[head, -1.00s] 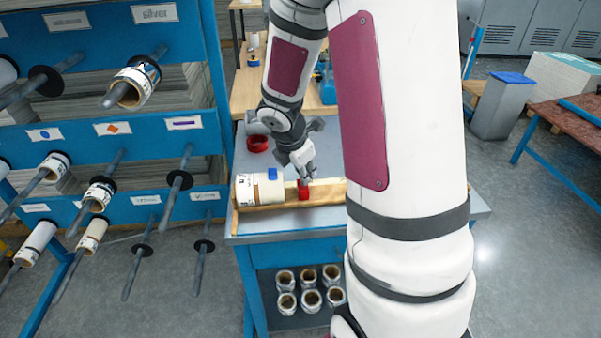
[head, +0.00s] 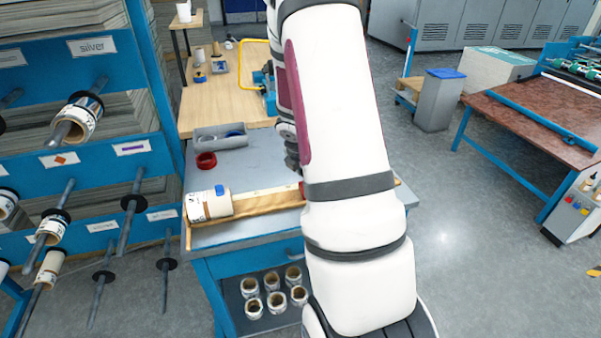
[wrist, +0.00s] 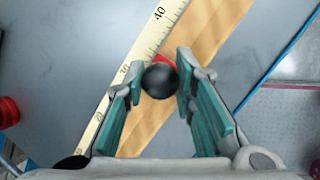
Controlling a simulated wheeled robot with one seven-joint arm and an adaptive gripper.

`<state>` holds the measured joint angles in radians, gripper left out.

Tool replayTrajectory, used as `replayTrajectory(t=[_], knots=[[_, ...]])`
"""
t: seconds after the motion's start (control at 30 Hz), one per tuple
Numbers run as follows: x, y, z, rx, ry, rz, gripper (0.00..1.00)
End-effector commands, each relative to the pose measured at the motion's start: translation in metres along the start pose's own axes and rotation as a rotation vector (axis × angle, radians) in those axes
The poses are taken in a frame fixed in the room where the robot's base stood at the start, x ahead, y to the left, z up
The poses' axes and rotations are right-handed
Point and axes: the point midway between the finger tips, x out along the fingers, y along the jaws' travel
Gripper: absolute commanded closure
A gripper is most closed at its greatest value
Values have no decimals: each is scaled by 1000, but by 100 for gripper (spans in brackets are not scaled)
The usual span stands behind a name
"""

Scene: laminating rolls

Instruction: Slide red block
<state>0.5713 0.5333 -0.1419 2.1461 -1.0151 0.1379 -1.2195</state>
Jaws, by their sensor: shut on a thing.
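The red block (head: 302,188) is mostly hidden behind my arm in the head view, on the wooden tray (head: 262,204). In the wrist view a sliver of the red block (wrist: 156,61) shows beside the ruler (wrist: 122,78), past a dark round knob that hides most of it. My gripper (wrist: 161,88) has its two fingers on either side of the knob and is shut on the block.
A red ring (head: 206,160) and a grey bin (head: 220,137) stand behind the tray. Rolls hang on the blue rack (head: 100,180) at left. Several rolls stand on the shelf below (head: 232,300).

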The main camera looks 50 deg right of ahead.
Motion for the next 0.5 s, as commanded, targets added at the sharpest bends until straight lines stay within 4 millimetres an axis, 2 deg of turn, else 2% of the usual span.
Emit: replayTrajectory(t=[0.2, 0.23, 0.3, 0.5], knots=[[0, -2, 0, 2, 0, -5, 100], [0, -2, 0, 2, 0, -5, 69], [0, -2, 0, 2, 0, -5, 54], [0, -1, 0, 1, 0, -3, 54]])
